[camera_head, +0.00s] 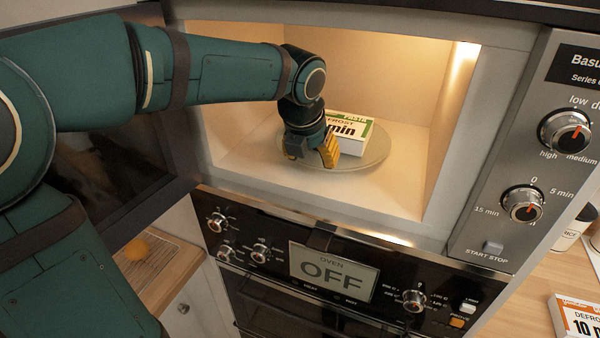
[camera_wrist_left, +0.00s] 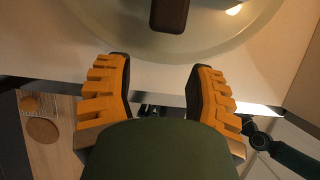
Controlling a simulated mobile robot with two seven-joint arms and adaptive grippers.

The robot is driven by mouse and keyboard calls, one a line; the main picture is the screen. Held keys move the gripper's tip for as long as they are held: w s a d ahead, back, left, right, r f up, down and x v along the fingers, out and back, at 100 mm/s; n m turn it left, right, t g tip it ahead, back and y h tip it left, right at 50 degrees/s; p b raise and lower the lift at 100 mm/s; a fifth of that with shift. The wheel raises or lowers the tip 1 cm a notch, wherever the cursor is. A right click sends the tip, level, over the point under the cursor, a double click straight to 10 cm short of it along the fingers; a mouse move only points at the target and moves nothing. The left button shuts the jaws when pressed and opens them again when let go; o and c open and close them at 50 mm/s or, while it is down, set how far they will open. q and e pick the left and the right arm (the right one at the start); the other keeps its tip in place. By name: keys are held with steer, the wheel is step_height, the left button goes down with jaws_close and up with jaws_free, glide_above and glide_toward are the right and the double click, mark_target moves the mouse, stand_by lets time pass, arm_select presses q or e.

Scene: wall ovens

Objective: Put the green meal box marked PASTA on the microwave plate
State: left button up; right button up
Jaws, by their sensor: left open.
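The green-edged meal box marked PASTA (camera_head: 349,132) lies flat on the glass microwave plate (camera_head: 374,158) inside the open microwave. My left gripper (camera_head: 312,158) is inside the microwave, over the front left of the plate and beside the box. In the left wrist view its orange fingers (camera_wrist_left: 157,98) are spread with nothing held between them. The plate (camera_wrist_left: 120,38) shows beyond the fingers there, but I cannot make out the box. My right gripper is not in view.
The open microwave door (camera_head: 110,160) is on the left, behind my arm. The oven panel (camera_head: 330,272) reads OFF below. The control panel (camera_head: 530,150) stands right of the opening. Another meal box (camera_head: 578,316) and a jar (camera_head: 570,236) are on the right counter.

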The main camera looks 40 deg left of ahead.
arm_select(q)
steer(key=s, duration=0.2)
steer(key=s+d, duration=0.1)
steer(key=s, duration=0.3)
steer(key=shift+s+d+b, duration=0.15)
steer(key=shift+d+b, duration=0.1)
steer(key=shift+b, duration=0.15)
